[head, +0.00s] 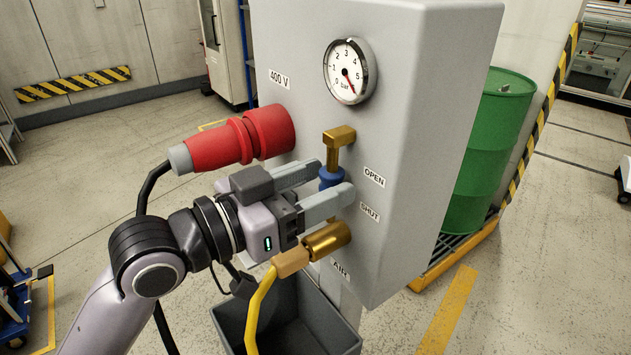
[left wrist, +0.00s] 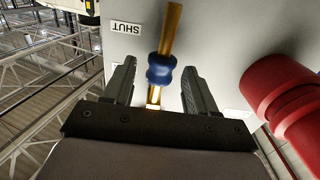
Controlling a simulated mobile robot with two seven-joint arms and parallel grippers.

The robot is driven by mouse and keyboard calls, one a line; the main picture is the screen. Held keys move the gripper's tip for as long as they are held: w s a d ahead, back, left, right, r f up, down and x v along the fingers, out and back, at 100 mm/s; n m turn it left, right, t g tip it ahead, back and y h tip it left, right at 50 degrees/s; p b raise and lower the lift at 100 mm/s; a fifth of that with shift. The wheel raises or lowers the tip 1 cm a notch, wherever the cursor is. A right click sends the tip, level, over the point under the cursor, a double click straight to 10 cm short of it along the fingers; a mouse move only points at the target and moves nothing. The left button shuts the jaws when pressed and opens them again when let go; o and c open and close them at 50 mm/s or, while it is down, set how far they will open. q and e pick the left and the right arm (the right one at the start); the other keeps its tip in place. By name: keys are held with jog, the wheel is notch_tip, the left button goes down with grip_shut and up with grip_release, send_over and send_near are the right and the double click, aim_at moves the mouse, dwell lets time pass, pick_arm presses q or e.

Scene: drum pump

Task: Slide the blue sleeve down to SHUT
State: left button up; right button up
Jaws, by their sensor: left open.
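The blue sleeve (head: 328,178) sits on a brass upright pipe on the front of the grey pump box (head: 425,120). It is left of the OPEN label (head: 374,177) and SHUT label (head: 370,212); its exact level against them is hard to tell. My left gripper (head: 334,179) is open, with one finger on either side of the sleeve, and the fingers partly hide it. In the left wrist view the sleeve (left wrist: 161,69) stands between the fingertips (left wrist: 160,64), with gaps on both sides. The SHUT label (left wrist: 126,28) also shows there. My right gripper is out of view.
A red 400 V plug (head: 240,138) with a black cable sticks out just above my left gripper. A brass AIR coupling (head: 326,240) with a yellow hose sits close below it. A grey bin (head: 335,338) stands underneath. A green drum (head: 492,150) is behind the box.

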pick_arm(q)
grip_shut()
jog(key=shift+f+b, duration=0.85)
jog(key=shift+f, duration=1)
grip_release()
jog(key=shift+r, duration=0.1)
jog(key=b+v, duration=0.1)
jog(key=v, duration=0.4)
jog(key=shift+s+a, duration=0.2)
jog(key=shift+a, duration=0.15)
jog(key=shift+s+a, duration=0.45)
jog(key=shift+a, duration=0.1)
jog(key=shift+a, duration=0.1)
